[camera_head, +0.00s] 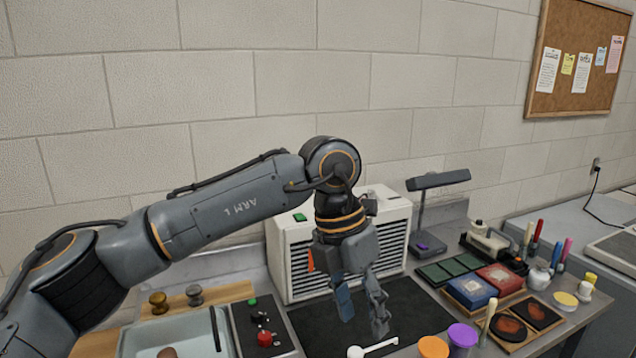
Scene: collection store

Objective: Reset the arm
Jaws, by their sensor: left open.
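My left arm comes in from the left, bends at the elbow and hangs its left gripper (361,304) down over the black mat (411,317). The two fingers are apart and nothing shows between them. The gripper is in front of the white louvred box (287,262) and hides part of it. My right gripper is not in view.
A white scoop (375,348), an orange-lidded jar (432,348) and a purple-lidded jar (463,336) stand near the mat's front. A grey tray (178,333) is at the left. A desk lamp (421,221) and colored boxes (471,290) are at the right.

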